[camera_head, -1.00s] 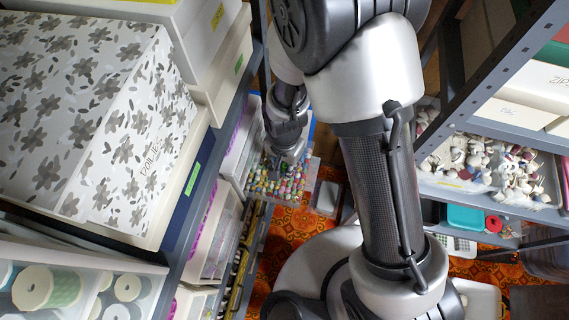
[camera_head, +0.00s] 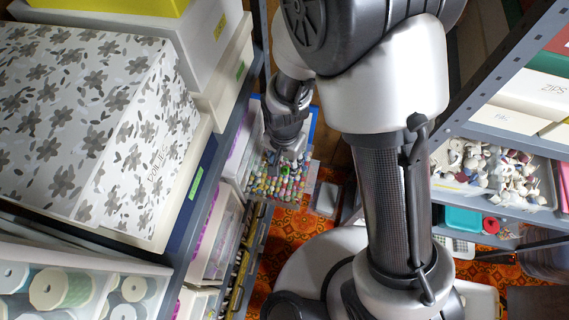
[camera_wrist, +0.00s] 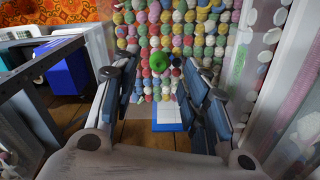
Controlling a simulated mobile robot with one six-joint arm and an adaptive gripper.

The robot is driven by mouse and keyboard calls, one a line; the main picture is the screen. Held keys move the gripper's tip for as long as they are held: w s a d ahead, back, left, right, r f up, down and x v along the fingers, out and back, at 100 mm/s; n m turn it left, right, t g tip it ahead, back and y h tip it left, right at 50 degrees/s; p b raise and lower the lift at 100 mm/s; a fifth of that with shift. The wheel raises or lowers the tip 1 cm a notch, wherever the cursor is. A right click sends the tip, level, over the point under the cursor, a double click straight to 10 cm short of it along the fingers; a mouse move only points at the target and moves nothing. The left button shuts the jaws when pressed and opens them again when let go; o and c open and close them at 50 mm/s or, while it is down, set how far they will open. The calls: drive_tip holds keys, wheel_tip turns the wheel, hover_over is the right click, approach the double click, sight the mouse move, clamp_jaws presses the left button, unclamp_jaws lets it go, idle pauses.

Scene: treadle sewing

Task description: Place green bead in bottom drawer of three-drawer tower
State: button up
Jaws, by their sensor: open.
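A bright green bead (camera_wrist: 159,62) shows in the wrist view among rows of multicoloured beads (camera_wrist: 182,30). My gripper (camera_wrist: 160,100) is open, with its fingers either side of the bead's line and nothing between them. The bead is beyond the fingertips. In the head view my gripper (camera_head: 291,155) hangs over the open bead-filled drawer (camera_head: 313,193), at the left shelf. Clear-fronted drawer units (camera_head: 217,236) stand below the left shelf. I cannot tell which of them is the three-drawer tower, or see its bottom drawer clearly.
The left shelf's metal edge (camera_head: 207,190) and a floral box (camera_head: 100,125) lie close to the arm. A rack on the right holds a tray of spools (camera_head: 495,175). Orange patterned carpet (camera_head: 290,235) shows between. A blue bin (camera_wrist: 66,68) stands left in the wrist view.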

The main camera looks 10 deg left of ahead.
wheel_tip(320, 180, up, 8)
drive_tip(key=p, duration=0.2)
wheel_tip(320, 180, up, 9)
drive_tip(key=n+t, duration=0.1)
hover_over(284, 170)
drive_tip(key=w+d, duration=0.2)
drive_tip(key=d, duration=0.4)
drive_tip(key=s+d+r+n+t, duration=0.3)
drive_tip(key=s+d+r, duration=0.8)
drive_tip(key=d+r, duration=0.3)
drive_tip(key=shift+r+t, duration=0.3)
drive_tip(key=shift+r, duration=0.25)
